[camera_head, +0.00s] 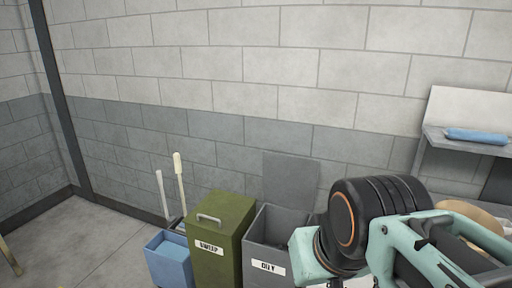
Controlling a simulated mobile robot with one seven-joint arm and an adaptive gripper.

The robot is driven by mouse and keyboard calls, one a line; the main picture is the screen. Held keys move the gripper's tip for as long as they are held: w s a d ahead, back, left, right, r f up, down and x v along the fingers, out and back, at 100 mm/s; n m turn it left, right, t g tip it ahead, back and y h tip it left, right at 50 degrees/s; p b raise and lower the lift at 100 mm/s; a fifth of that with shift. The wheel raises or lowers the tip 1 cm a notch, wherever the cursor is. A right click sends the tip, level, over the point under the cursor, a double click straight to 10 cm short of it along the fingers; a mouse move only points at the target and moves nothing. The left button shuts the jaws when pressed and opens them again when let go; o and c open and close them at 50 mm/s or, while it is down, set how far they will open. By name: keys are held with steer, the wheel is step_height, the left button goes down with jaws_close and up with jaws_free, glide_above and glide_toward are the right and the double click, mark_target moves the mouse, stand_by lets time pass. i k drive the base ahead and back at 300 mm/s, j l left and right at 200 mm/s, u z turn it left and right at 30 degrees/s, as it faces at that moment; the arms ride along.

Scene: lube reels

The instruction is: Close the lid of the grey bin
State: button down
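The grey bin (256,252) stands on the floor near the wall, low in the middle of the head view, with a white label on its front. Its grey lid (290,181) is open and stands nearly upright at the back, near the wall. The bin's dark inside shows in part. My teal and black arm covers the area at the bin's right, so its right side is partly hidden. The fingers of my gripper are not visible in this view.
An olive green bin (218,273) with a closed, handled lid stands directly left of the grey bin. A blue container (168,262) and two upright handles stand farther left. Floor at far left is mostly clear.

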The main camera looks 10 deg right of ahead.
mark_target(289, 181)
steer(key=i+j+z, duration=0.25)
steer(key=i, duration=0.15)
steer(key=i+j+z, duration=0.25)
steer(key=i, duration=0.2)
